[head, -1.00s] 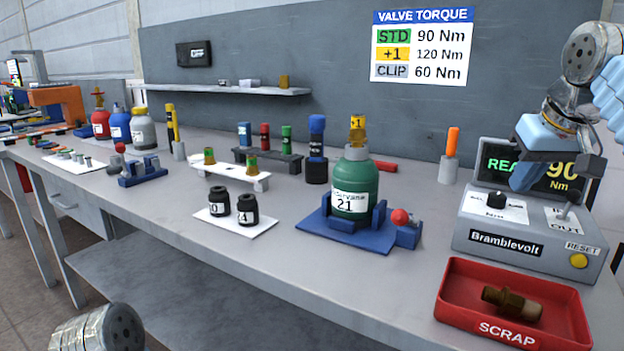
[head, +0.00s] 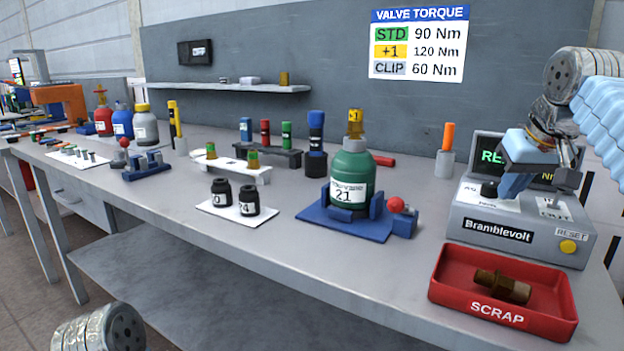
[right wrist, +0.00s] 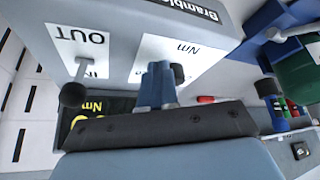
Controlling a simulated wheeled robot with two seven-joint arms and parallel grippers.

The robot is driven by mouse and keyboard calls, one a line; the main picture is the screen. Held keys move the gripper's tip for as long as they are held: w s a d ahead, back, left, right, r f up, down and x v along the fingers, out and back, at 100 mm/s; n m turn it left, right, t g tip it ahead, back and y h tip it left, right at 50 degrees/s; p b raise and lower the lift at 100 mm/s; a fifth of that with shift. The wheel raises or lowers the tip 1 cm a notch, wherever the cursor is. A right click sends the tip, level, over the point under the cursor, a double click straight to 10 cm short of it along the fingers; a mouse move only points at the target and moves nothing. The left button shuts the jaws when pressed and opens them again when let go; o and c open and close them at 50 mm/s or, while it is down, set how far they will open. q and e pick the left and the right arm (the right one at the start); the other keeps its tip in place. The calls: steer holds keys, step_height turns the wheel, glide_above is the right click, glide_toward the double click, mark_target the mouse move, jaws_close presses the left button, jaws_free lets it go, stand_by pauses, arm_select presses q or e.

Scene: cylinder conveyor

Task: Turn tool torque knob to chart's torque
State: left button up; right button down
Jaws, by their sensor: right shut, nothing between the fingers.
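The grey Bramblevolt torque tool (head: 520,240) stands at the bench's right end. Its black knob (head: 490,188) sits on a white Nm plate, and also shows in the right wrist view (right wrist: 179,74). My right gripper (head: 507,192) is shut and empty, its blue fingertips (right wrist: 156,75) close beside the knob; I cannot tell whether they touch it. The tool's display (head: 492,156) shows green "RE"; my gripper hides most of it. The chart (head: 418,45) reads STD 90, +1 120, CLIP 60 Nm. Green cylinder 21 (head: 350,175) carries a yellow +1 valve (head: 355,123). My left gripper is out of view.
The red SCRAP tray (head: 450,290) with a brass fitting (head: 500,287) lies in front of the tool. The IN/OUT lever (right wrist: 80,75) stands beside the knob plate. The cylinder's blue cradle (head: 330,222) is to the left.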

steer(key=shift+a, duration=0.2)
steer(key=shift+a+r+p, duration=0.1)
steer(key=shift+a+p, duration=0.2)
steer(key=shift+p, duration=0.2)
steer(key=shift+a, duration=0.8)
steer(key=shift+s+a, duration=0.1)
steer(key=shift+s, duration=0.2)
